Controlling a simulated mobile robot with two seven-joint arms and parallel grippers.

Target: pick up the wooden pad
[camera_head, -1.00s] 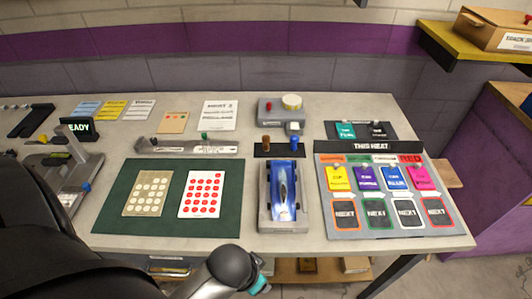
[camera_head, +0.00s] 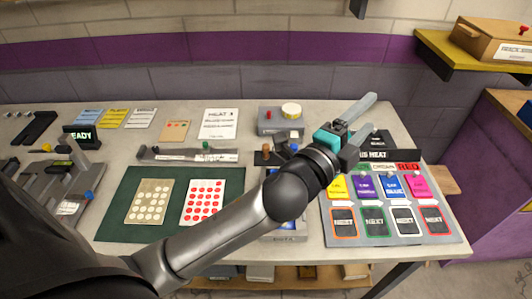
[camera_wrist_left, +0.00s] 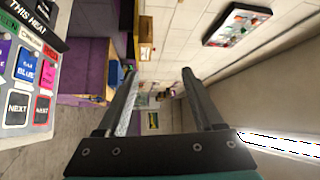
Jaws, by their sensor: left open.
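A flat tan wooden piece (camera_head: 440,180) shows just beyond the table's right edge in the head view; it may be the wooden pad, but I cannot tell for sure. My left gripper (camera_head: 368,118) is open and empty, raised over the table's right part, up and to the left of that piece in the picture. In the left wrist view the two fingers of the left gripper (camera_wrist_left: 160,72) are spread with nothing between them. My right gripper is not in view.
A heat board with coloured cards (camera_head: 387,224) lies below my gripper. My forearm partly hides a blue car. A green mat (camera_head: 110,215) holds two dotted sheets. A yellow shelf (camera_head: 440,57) with a box stands at upper right, above a purple cabinet (camera_head: 480,170).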

